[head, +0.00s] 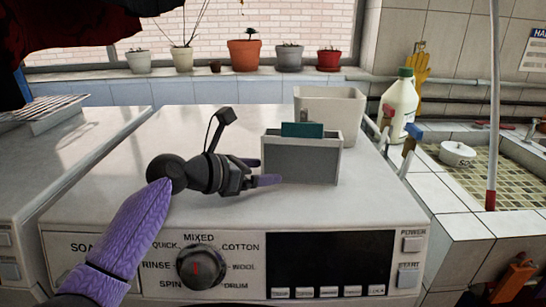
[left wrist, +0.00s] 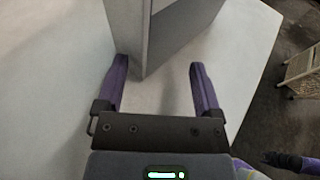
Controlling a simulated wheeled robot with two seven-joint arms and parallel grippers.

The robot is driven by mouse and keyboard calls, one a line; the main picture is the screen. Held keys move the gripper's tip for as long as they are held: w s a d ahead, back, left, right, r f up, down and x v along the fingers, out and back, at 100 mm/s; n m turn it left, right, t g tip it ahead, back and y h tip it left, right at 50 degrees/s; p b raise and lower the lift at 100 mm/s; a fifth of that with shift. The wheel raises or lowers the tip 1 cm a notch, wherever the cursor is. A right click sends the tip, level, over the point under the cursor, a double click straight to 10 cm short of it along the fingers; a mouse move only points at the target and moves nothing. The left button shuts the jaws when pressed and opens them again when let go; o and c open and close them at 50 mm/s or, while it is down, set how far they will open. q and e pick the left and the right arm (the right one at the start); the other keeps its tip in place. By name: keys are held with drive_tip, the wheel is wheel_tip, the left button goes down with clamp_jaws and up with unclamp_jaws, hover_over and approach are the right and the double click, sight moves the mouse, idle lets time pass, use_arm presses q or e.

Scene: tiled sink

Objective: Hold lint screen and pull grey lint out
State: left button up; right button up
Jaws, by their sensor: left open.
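A pale box-like holder with a grey front panel (head: 300,162) stands upright on the white washing machine (head: 205,124); I take it for the lint screen. A teal slab (head: 302,130) sticks out of its top. I cannot pick out the grey lint as a separate piece. My left gripper (head: 261,171) is open and empty at the holder's left end. In the left wrist view, the gripper (left wrist: 158,82) has its purple fingers apart, with the holder's lower corner (left wrist: 147,50) near the gap between their tips. Contact is unclear.
A white bin (head: 335,108) stands right behind the holder. Clips or handles, one blue (head: 411,138), are at the machine's right edge. A white bottle (head: 400,103) and a tiled sink (head: 490,170) lie beyond. The machine's top is clear to the left.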

use_arm(q)
drive_tip(key=shift+x, duration=0.75)
clamp_jaws()
drive_tip(key=shift+o, duration=1)
unclamp_jaws()
drive_tip(key=shift+c, duration=0.3)
